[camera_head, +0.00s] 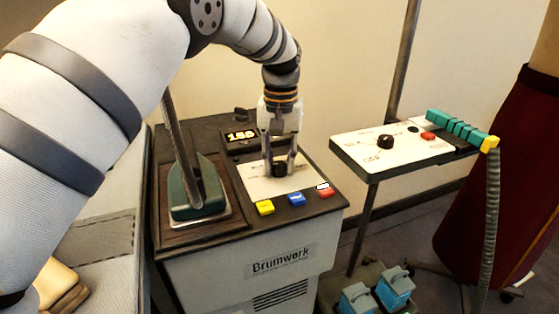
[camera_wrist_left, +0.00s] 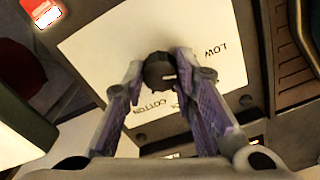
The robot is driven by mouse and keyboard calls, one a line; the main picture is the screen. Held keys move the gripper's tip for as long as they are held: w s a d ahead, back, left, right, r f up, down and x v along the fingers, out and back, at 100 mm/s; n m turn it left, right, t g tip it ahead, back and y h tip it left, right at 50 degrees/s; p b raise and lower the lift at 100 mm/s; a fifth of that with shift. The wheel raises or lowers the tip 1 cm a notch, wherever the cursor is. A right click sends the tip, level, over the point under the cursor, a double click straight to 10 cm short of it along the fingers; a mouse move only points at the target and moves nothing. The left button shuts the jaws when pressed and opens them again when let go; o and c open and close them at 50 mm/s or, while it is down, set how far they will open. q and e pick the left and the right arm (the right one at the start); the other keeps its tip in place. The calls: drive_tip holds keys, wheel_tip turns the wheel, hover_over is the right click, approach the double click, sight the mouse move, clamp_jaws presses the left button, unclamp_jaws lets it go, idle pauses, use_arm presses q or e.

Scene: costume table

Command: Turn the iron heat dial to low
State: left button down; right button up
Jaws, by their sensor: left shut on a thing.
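The iron heat dial (camera_head: 279,170) is a dark round knob on the white panel (camera_head: 262,187) of the Brumwerk station. My left gripper (camera_head: 279,168) points down over it, with its fingers shut on its two sides. In the left wrist view the dial (camera_wrist_left: 157,71) sits between the fingertips of the gripper (camera_wrist_left: 160,73). A pale mark shows on the right part of the dial there. The word LOW is printed to the upper right of the dial and COTTON below it. Another label is partly hidden. My right gripper is not in view.
A green iron (camera_head: 200,190) stands on the station's left part. A lit display (camera_head: 241,135) sits behind the panel. Yellow (camera_head: 265,208), blue (camera_head: 296,199) and red (camera_head: 325,190) buttons line the front. A second panel (camera_head: 375,150) stands to the right.

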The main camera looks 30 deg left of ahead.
sight(280, 164)
use_arm(q)
drive_tip(key=shift+n, duration=0.6)
drive_tip(key=c, duration=1.3)
unclamp_jaws()
wheel_tip(280, 164, up, 12)
